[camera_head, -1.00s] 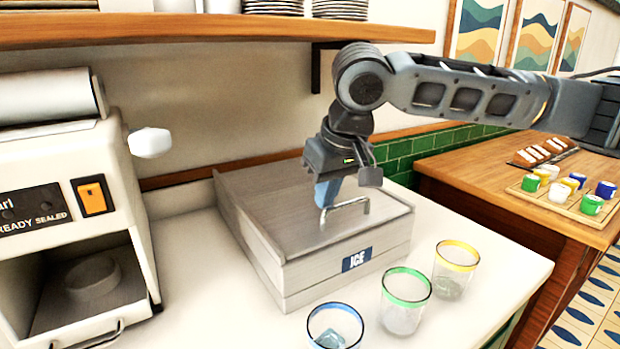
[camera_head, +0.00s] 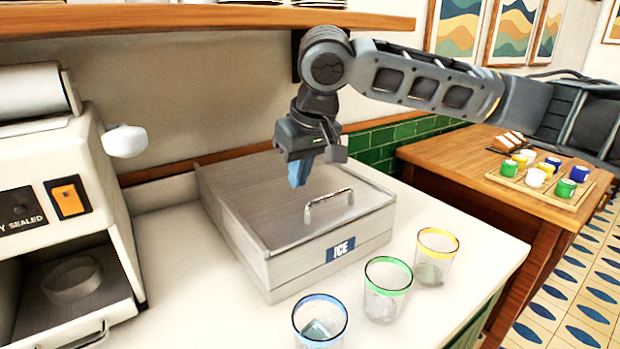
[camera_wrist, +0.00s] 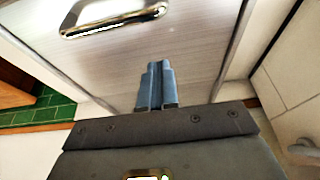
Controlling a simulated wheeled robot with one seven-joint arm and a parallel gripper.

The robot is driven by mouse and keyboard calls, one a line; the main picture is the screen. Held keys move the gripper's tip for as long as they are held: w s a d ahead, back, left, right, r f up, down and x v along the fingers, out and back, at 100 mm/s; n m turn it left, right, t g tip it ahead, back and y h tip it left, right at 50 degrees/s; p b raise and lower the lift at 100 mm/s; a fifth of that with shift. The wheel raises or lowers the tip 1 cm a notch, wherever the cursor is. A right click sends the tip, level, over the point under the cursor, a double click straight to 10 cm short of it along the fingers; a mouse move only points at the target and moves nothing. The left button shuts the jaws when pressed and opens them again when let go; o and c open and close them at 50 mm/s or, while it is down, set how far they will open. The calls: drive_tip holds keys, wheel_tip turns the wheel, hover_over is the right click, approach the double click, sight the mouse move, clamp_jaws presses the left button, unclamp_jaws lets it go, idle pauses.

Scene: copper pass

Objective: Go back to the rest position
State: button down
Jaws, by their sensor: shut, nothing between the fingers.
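My gripper (camera_head: 298,180) is shut and empty, hanging above the closed lid of the metal ice box (camera_head: 240,205). Its blue fingertips point down, apart from the lid's metal handle (camera_head: 328,203), which lies to their right and nearer the camera. In the wrist view the shut fingers (camera_wrist: 155,72) point toward the lid, and the handle (camera_wrist: 112,15) shows near the top edge. My arm reaches in from the right, its elbow below the shelf.
A wooden shelf (camera_head: 180,22) with plates runs above. Blue-rimmed (camera_head: 320,320), green-rimmed (camera_head: 387,289) and yellow-rimmed (camera_head: 435,257) glasses stand in front of the box. A sealing machine (camera_head: 60,190) stands left. A wooden table (camera_head: 455,165) with a tray of cups is at right.

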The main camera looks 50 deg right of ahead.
drive_tip(key=d+v, duration=0.1)
drive_tip(key=v, duration=0.8)
drive_tip(key=shift+s+a+r, duration=0.2)
drive_tip(key=shift+a+r, duration=0.1)
drive_tip(key=shift+a, duration=0.2)
